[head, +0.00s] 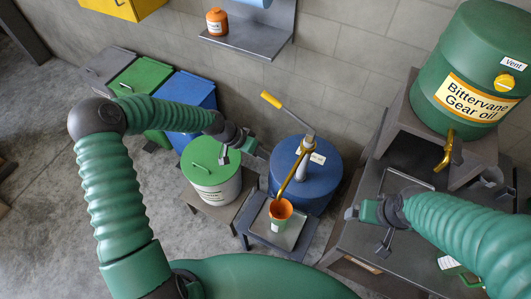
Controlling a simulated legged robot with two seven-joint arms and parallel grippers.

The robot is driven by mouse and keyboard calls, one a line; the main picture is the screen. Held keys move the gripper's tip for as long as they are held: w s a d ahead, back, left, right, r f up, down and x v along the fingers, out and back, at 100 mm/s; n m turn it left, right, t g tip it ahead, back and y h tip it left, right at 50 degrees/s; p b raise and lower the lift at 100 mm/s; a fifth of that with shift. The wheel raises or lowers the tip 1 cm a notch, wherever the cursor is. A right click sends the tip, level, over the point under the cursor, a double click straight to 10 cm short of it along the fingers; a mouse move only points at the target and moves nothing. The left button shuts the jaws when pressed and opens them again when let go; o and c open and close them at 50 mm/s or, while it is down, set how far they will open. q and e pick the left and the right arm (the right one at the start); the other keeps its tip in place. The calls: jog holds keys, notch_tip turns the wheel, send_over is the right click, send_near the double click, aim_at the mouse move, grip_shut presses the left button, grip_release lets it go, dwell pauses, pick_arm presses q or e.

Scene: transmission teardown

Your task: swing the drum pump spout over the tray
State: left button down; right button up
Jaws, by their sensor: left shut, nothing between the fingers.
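The blue drum (325,180) stands against the wall with a pump on top. The pump has a grey column and a lever with a yellow grip (270,100). Its brass-coloured spout (291,180) slants down toward the viewer, its lower end above or at an orange-topped container (281,209). That container stands on the grey tray (293,238) in front of the drum. My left gripper (242,154) is shut and empty, left of the pump and apart from the spout. My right gripper (365,226) is right of the tray; its finger gap is unclear.
A white bucket with a green lid (208,170) stands below my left gripper. Grey, green and blue bins (190,100) line the wall. A green gear oil drum (470,75) with a brass tap sits on a stand at right, above a dark bench (355,240). A wall shelf is above.

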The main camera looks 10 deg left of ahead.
aim_at(292, 175)
pick_arm(q)
jog(key=d+f+p, duration=0.3)
jog(key=d+f, duration=0.4)
jog(key=shift+w+d, duration=0.3)
jog(key=shift+d, duration=0.05)
pick_arm(e)
jog(key=r, duration=0.3)
jog(key=shift+w+d, duration=0.15)
jog(key=shift+d, duration=0.05)
jog(key=shift+d, duration=0.1)
pick_arm(q)
jog(key=shift+s+d+b, duration=0.25)
jog(key=shift+d+b, duration=0.2)
jog(key=shift+d, duration=0.35)
pick_arm(e)
jog(key=shift+f, duration=0.45)
